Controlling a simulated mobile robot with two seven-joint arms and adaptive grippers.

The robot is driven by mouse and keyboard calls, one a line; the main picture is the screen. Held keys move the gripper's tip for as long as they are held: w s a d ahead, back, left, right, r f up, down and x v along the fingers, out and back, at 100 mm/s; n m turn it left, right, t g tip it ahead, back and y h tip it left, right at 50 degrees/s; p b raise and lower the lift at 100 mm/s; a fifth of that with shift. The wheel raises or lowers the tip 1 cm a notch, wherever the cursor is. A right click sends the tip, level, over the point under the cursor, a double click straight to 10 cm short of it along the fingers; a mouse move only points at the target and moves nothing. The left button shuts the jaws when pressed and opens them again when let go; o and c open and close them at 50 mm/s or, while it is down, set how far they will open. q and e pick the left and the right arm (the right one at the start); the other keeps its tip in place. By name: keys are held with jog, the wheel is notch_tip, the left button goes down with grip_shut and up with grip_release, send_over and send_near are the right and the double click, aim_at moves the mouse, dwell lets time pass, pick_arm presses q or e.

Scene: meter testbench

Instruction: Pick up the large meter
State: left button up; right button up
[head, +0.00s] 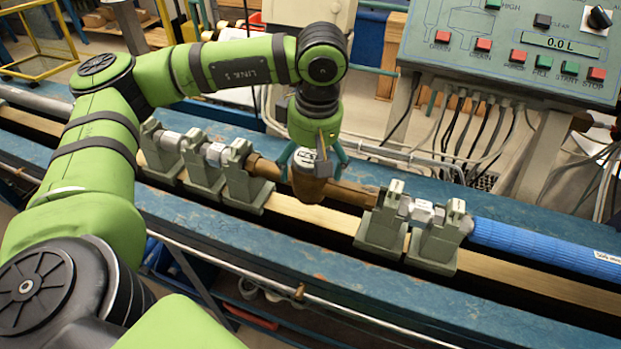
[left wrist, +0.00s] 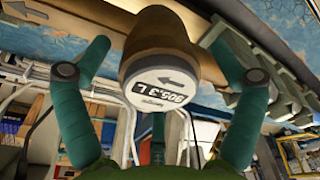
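The large meter (head: 308,188) has a brown, bronze-like body and a white round face. It sits on the bench between brown pipe pieces (head: 348,193). In the left wrist view the meter (left wrist: 161,83) points its face at the camera, with a display reading about 905.3 L. My left gripper (head: 314,165) is over the meter, with one teal finger on each side. In the left wrist view the fingers of the left gripper (left wrist: 160,43) are spread, with visible gaps to the meter. My right gripper is out of view.
Grey clamp blocks (head: 380,224) stand on the rail to the right of the meter, and more clamp blocks (head: 246,177) to its left. A blue pipe (head: 545,246) runs off right. A control panel (head: 510,45) with buttons and a 0.0 L display stands behind, with hanging cables below.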

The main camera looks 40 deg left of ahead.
pick_arm(q)
jog(key=c, duration=1.3)
jog(key=shift+r, duration=0.15)
jog(key=shift+c, duration=0.2)
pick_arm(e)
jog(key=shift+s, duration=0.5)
pick_arm(q)
jog(key=shift+r, duration=0.1)
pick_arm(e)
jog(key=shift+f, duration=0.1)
pick_arm(q)
jog(key=shift+w+r, duration=0.15)
jog(key=shift+r, duration=0.15)
notch_tip(320, 180, up, 9)
jog(key=shift+f+b, duration=0.2)
jog(key=shift+b, duration=0.55)
jog(key=shift+f+b, duration=0.35)
jog(key=shift+b, duration=0.15)
jog(key=shift+d+f+b, duration=0.15)
jog(key=shift+f+b, duration=0.7)
jog(key=shift+f, duration=0.25)
jog(key=shift+d+f+b, duration=0.1)
jog(key=shift+f+b, duration=0.75)
jog(key=shift+f, duration=0.25)
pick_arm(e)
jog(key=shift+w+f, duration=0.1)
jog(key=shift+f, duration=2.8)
